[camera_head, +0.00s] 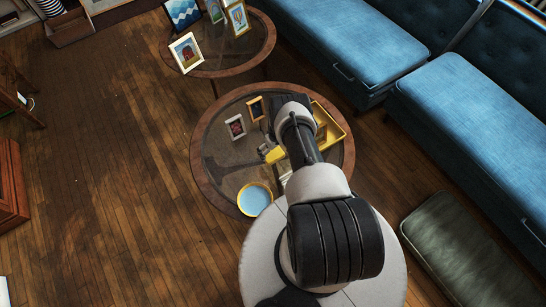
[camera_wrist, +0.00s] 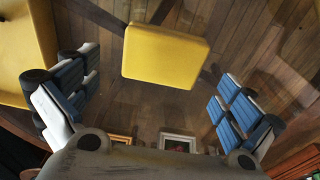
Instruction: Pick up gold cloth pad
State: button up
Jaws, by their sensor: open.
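The gold cloth pad (camera_wrist: 165,56) is a yellow block with rounded corners in the upper middle of the wrist view. In the head view the pad (camera_head: 275,154) shows partly on the round glass-topped table (camera_head: 202,178), beside my arm. My gripper (camera_wrist: 155,82) is open, with blue-padded fingers spread to the left and right. The pad appears beyond the fingers, between their lines, and nothing is held. In the head view my arm hides most of the gripper and part of the table.
A yellow tray (camera_head: 338,119) stands right of my arm; its edge fills the wrist view's left side (camera_wrist: 14,62). Small picture frames (camera_head: 235,127) stand at the table's left. A blue bowl with a yellow rim (camera_head: 255,199) is near the front edge. Blue sofas (camera_head: 470,110) line the right.

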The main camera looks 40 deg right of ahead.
aim_at(273, 154)
notch_tip(273, 154, down, 5)
jog(key=shift+w+a+r+b, duration=0.15)
jog(key=shift+r+b, duration=0.05)
jog(key=shift+b, duration=1)
jog(key=shift+r, duration=0.1)
jog(key=c, duration=1)
